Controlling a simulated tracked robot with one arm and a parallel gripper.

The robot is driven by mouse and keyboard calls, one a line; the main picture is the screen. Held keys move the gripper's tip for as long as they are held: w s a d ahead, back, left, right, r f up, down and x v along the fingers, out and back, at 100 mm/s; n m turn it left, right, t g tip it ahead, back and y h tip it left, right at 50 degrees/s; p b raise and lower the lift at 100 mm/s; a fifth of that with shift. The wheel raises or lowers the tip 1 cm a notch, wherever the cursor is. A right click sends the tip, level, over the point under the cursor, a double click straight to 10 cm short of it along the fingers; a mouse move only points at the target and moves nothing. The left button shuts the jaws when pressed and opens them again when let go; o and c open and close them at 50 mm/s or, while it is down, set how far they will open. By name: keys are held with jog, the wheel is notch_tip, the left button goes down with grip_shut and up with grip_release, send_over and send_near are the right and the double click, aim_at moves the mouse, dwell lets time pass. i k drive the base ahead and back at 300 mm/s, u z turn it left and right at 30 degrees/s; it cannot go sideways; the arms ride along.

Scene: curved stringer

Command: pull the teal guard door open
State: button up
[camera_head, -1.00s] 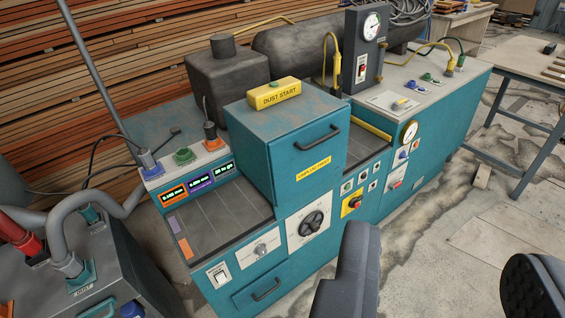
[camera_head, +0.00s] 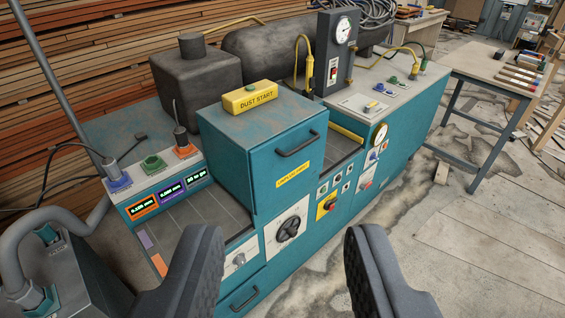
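The teal guard door (camera_head: 268,169) is the front face of the box-shaped guard in the middle of the machine. It looks shut. It has a dark bar handle (camera_head: 297,143) near its top and a yellow label (camera_head: 293,174) lower down. My gripper (camera_head: 284,245) is open and empty, with two dark ribbed fingers wide apart at the bottom of the view. In the picture the fingers lie below the door and its handle, one on either side. Nothing covers the handle, and neither finger appears to touch it.
A yellow dust start box (camera_head: 249,98) sits on the guard. A black rotary switch (camera_head: 289,228) is on the panel under the door. A drawer handle (camera_head: 244,299) shows lower down. A grey gauge post (camera_head: 336,55) stands behind right. Open floor (camera_head: 470,235) lies at right.

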aim_at(281, 165)
jog(key=i, duration=0.9)
jog(key=z, duration=0.05)
